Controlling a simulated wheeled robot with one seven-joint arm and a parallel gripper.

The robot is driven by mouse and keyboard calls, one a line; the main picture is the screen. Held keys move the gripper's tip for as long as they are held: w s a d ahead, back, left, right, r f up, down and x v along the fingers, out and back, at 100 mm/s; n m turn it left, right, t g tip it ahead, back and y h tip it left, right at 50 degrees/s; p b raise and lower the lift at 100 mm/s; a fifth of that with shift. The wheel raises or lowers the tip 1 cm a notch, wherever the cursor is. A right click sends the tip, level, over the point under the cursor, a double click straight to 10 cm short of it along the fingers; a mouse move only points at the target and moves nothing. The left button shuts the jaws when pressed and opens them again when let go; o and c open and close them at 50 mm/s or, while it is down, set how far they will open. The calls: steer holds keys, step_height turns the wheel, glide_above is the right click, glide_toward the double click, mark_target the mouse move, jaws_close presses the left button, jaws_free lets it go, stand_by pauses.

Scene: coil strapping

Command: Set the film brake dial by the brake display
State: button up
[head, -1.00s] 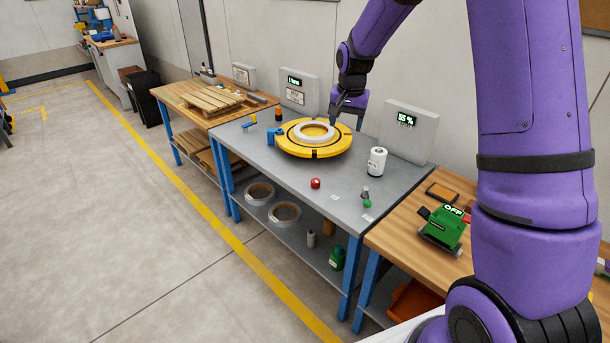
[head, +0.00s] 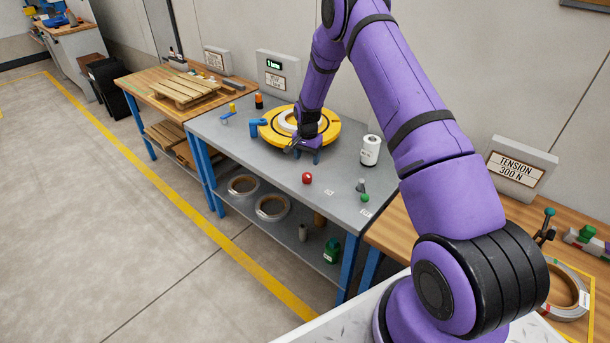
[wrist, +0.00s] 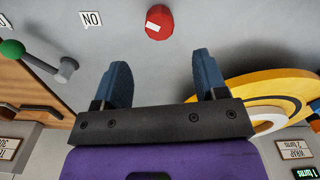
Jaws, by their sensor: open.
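My gripper (head: 308,154) is low over the grey bench (head: 262,167), in front of the yellow turntable (head: 327,133). Its blue fingers are apart and empty in the wrist view (wrist: 158,85). A red knob (head: 307,178) stands on the bench nearer the front edge; in the wrist view the red knob (wrist: 159,22) is beyond the fingers, apart from them. I cannot tell whether it is the film brake dial. The 55 % display seen earlier is hidden behind my arm now.
A white cylinder (head: 370,151) stands right of the turntable. A grey lever with a green ball (head: 364,197) is at the bench's front right, near small labels. A back panel display (head: 274,64) reads 1 turns. A TENSION 300 N sign (head: 515,170) is at right.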

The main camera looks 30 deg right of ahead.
mark_target(307, 175)
step_height(307, 175, down, 9)
steer(key=shift+f, duration=0.1)
stand_by(0.3)
steer(key=c, duration=0.9)
steer(key=shift+n, duration=0.3)
steer(key=n, duration=0.4)
steer(key=shift+n, duration=0.4)
steer(key=n, duration=0.4)
steer(key=shift+n, duration=0.7)
